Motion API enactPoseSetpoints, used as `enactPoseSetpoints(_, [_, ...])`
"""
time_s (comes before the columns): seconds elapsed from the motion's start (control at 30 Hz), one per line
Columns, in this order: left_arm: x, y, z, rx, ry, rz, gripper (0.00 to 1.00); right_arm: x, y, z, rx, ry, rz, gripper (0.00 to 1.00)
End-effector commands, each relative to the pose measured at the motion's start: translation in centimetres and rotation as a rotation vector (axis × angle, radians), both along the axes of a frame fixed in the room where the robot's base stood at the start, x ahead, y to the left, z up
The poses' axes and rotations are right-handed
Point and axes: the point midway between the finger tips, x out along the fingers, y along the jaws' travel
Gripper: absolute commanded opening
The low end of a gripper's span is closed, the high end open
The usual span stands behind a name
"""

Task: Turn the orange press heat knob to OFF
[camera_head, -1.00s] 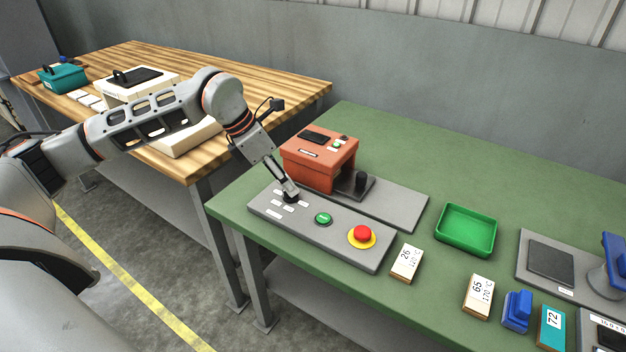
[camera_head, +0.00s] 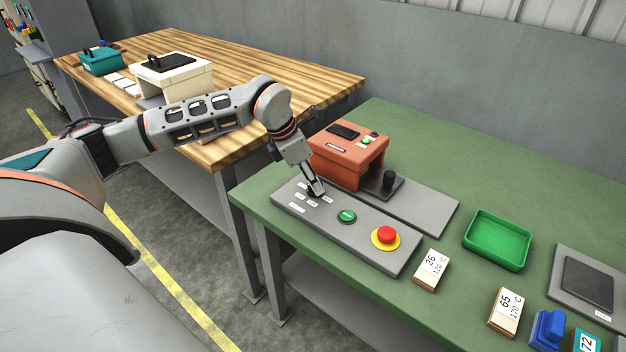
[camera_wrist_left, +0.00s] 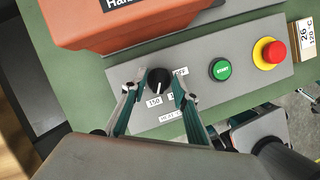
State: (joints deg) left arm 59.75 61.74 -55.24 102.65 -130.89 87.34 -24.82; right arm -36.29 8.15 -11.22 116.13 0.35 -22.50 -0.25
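The orange press (camera_head: 350,153) stands at the back left of the green table, with a grey control panel (camera_head: 365,232) in front of it. The black heat knob (camera_wrist_left: 158,82) is at the panel's left end, with white labels around it; "150" is readable and another label is partly covered. My left gripper (camera_head: 318,193) points down over the knob and hides most of it in the head view. In the left wrist view its two fingers (camera_wrist_left: 159,80) stand apart on either side of the knob; I cannot tell whether they touch it.
On the panel are a green start button (camera_head: 347,217) and a red stop button (camera_head: 386,235) on yellow. A green tray (camera_head: 497,240) and number blocks (camera_head: 430,269) lie to the right.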

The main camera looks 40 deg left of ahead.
Motion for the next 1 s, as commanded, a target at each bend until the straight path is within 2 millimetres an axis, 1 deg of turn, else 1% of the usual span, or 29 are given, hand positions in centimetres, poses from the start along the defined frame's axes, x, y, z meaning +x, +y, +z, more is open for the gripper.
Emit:
enactPoseSetpoints(0.13, [0.0,0.0,0.0,0.0,0.0,0.0,0.29,0.7,0.0,0.4,0.0,-0.014,0.0,0.4])
enactPoseSetpoints(0.17, [0.0,0.0,0.0,0.0,0.0,0.0,0.27,0.8,0.0,0.5,0.001,-0.015,0.0,0.4])
enactPoseSetpoints(0.2, [0.0,0.0,0.0,0.0,0.0,0.0,0.16,0.9,0.0,0.5,0.0,-0.016,0.0,0.4])
enactPoseSetpoints(0.27, [0.0,0.0,0.0,0.0,0.0,0.0,0.01,0.9,0.0,0.5,0.001,-0.016,0.0,0.4])
enactPoseSetpoints(0.67, [0.0,0.0,0.1,0.0,-0.001,0.028,0.0,0.2,0.2,0.1,0.002,0.001,0.001,0.4])
enactPoseSetpoints(0.87, [-0.1,-0.2,0.4,0.0,-0.004,0.122,0.0,0.0,0.4,1.0,0.012,0.0,0.0,0.4])
enactPoseSetpoints(1.0, [-0.1,-0.3,0.5,0.0,-0.004,0.231,0.0,0.0,0.7,1.9,0.024,-0.003,-0.001,0.4])
